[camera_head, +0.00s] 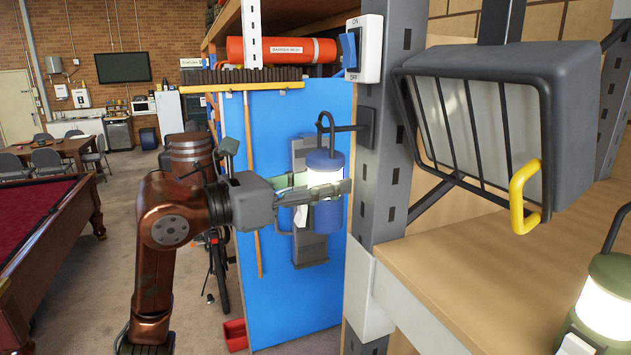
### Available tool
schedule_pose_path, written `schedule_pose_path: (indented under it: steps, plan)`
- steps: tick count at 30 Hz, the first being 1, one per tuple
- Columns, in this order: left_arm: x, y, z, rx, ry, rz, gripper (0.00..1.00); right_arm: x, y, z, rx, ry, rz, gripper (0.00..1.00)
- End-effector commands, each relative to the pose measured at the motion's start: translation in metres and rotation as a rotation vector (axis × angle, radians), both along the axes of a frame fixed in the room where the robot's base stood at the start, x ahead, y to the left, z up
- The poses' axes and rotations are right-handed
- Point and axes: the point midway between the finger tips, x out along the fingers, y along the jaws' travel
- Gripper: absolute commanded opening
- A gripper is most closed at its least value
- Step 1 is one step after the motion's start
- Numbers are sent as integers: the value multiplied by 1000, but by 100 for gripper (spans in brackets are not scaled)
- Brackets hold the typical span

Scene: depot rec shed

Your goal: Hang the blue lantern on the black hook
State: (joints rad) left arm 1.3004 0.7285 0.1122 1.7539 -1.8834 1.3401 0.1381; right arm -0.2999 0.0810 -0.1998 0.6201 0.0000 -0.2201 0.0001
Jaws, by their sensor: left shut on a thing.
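The blue lantern (326,216) is upright, with a blue cap, a glowing middle and a blue base. My left gripper (318,190) comes in from the left and is shut on it around its middle, partly hiding it. The lantern's dark loop handle (325,116) stands up from its top. The black hook (347,128) sticks out to the left from a dark plate on the grey post. The handle overlaps the hook's outer end in the picture. I cannot tell whether the loop is around the hook or only beside it. My right gripper is not in view.
The grey slotted post (385,190) stands just right of the lantern, with a switch box (364,48) above the hook. A caged lamp housing (500,120) with a yellow handle juts out at right. A green lantern (605,300) stands on the wooden shelf (470,280). A blue panel (280,310) is behind.

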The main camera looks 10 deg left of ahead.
Motion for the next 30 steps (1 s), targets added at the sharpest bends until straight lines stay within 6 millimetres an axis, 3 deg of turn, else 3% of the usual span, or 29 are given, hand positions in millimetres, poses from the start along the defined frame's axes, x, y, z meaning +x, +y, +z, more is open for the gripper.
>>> schedule_pose_path:
  steps: [13, 30]
  plan:
    - [11, -16, -10, -2, -3, 0, 0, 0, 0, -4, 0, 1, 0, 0]
    - [12, -18, -16, -2, -3, 0, 0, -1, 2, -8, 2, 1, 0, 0]
